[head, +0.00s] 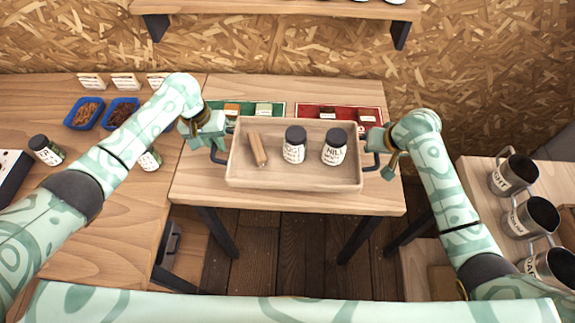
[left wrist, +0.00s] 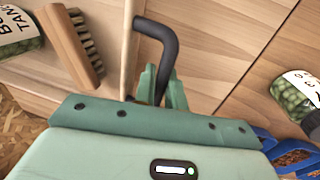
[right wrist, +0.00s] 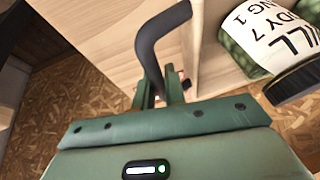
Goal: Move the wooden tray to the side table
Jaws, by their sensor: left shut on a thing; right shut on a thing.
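The wooden tray (head: 295,174) is in the middle of the head view, over a small wooden table (head: 300,202); I cannot tell whether it touches the top. It carries a wooden brush (head: 258,149) and two labelled jars with dark lids (head: 294,147) (head: 334,150), both upright. My left gripper (head: 215,148) is shut on the tray's dark left handle, which also shows in the left wrist view (left wrist: 163,35). My right gripper (head: 378,160) is shut on the dark right handle, also in the right wrist view (right wrist: 155,40).
Green and red mats (head: 373,118) with small packets lie behind the tray. The left counter (head: 130,210) holds blue trays of beans (head: 84,113) and jars (head: 47,150). A right-hand surface holds several metal jugs (head: 513,173). A shelf (head: 270,8) hangs above.

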